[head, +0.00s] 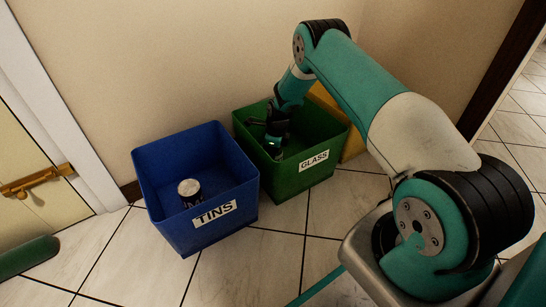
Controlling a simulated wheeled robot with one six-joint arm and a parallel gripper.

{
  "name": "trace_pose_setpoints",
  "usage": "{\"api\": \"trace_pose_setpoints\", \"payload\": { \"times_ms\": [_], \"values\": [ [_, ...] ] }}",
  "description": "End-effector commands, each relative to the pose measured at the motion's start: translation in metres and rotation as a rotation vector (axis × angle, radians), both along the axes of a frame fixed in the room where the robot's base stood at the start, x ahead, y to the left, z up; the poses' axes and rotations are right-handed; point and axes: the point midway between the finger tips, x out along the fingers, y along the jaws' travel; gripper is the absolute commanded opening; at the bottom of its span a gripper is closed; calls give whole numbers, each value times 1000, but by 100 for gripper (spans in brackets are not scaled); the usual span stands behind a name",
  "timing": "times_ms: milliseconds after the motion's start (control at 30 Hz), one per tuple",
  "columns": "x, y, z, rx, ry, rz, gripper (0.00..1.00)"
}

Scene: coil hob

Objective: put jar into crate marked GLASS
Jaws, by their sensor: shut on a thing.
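The green crate marked GLASS (300,183) stands on the floor against the wall, its white label facing me. My gripper (274,146) reaches down inside this crate, near its left side. It is shut on the jar, which is small, dark and mostly hidden by the fingers and the crate. I cannot tell whether the jar touches the crate floor.
A blue crate marked TINS (160,208) stands to the left of the green one, with a tin (189,190) inside. A yellow crate (353,147) is partly hidden behind my arm to the right. The tiled floor in front is clear.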

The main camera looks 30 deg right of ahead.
Motion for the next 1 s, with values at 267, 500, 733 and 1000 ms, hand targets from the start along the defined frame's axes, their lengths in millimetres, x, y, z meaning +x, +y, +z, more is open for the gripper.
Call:
{"api": "trace_pose_setpoints", "payload": {
  "times_ms": [267,500,733,1000],
  "values": [
    [0,0,-13,0,-1,0,41],
    [0,0,-16,0,0,0,80],
    [0,0,-16,0,0,0,94],
    [-1,-2,4,0,-1,-1,94]
  ]
}}
